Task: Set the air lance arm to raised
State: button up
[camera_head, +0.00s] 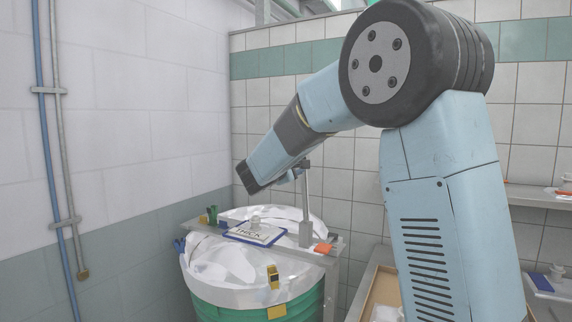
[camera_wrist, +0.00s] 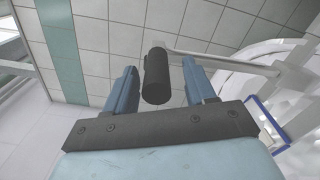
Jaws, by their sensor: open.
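The air lance arm shows in the wrist view as a pale grey bar (camera_wrist: 225,62) ending in a black cylindrical grip (camera_wrist: 157,80). My gripper (camera_wrist: 158,66) is open, with one blue finger on each side of the black grip. Gaps show on both sides, so the fingers are not visibly closed on it. In the head view, a grey upright post (camera_head: 306,205) stands on the bracket over the drum, and my forearm reaches down to its left. My fingers and most of the lance arm are hidden there behind my arm.
A green drum (camera_head: 255,312) with a white liner (camera_head: 222,262) stands below. A grey crossbar (camera_head: 290,247) over it bears a blue-edged sign board (camera_head: 257,233) and an orange piece (camera_head: 323,248). Yellow and blue clips grip the liner. Tiled walls close in behind and left; a shelf (camera_head: 535,197) is at right.

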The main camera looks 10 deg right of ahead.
jog(key=v, duration=1.2)
jog(key=shift+s+a, duration=0.15)
jog(key=shift+s, duration=0.15)
jog(key=s+d+f+m+g+y, duration=0.1)
jog(key=s+d+f+m+g, duration=0.25)
jog(key=s+d, duration=0.45)
jog(key=s+d+f+m+g+y, duration=0.15)
jog(key=s+d+m+g, duration=0.35)
jog(key=d, duration=0.5)
jog(key=s+f+m+y, duration=0.3)
jog(key=s+y, duration=0.1)
jog(key=s, duration=0.6)
jog(key=s+a+f+m+y, duration=0.1)
jog(key=s+f+m+y, duration=0.3)
jog(key=s, duration=0.5)
jog(key=shift+s+f+g, duration=0.15)
jog(key=shift+s+g, duration=0.2)
jog(key=shift+s, duration=0.05)
